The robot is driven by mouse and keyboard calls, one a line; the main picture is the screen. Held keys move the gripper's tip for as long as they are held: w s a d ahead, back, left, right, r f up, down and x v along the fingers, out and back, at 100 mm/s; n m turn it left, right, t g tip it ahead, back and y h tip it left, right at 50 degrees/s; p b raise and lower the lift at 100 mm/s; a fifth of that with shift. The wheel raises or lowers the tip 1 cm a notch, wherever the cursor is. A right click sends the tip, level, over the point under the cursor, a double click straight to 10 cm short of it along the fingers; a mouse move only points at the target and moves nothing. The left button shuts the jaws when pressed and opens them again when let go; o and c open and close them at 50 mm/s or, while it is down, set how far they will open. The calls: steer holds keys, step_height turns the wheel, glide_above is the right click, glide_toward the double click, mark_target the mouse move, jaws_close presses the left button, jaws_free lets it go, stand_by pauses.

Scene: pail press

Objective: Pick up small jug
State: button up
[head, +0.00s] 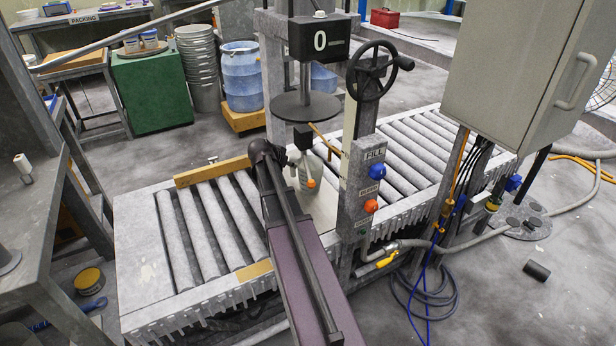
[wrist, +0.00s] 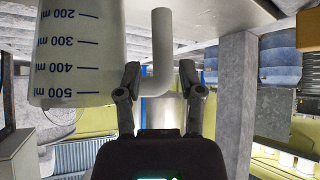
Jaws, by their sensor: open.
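The small jug (wrist: 75,55) fills the upper left of the wrist view, a translucent white body with dark ml marks. Its bent white handle (wrist: 161,45) comes down between the two fingers of my gripper (wrist: 160,80). The fingers are open, one on each side of the handle; I see a gap on the right and cannot tell whether the left one touches. In the head view the jug (head: 304,171) is a small pale shape below the press plate, partly hidden by my arm.
A grey post with a handwheel (head: 379,68) stands just to the right. The roller conveyor (head: 180,235) runs to both sides, with a wooden rail (head: 212,171) at its back edge. A control cabinet (head: 520,70) stands at right.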

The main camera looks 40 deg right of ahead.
steer(key=shift+b+x, duration=1.5)
steer(key=shift+x, duration=0.9)
steer(key=shift+w, duration=0.15)
steer(key=shift+r, duration=0.1)
jaws_close()
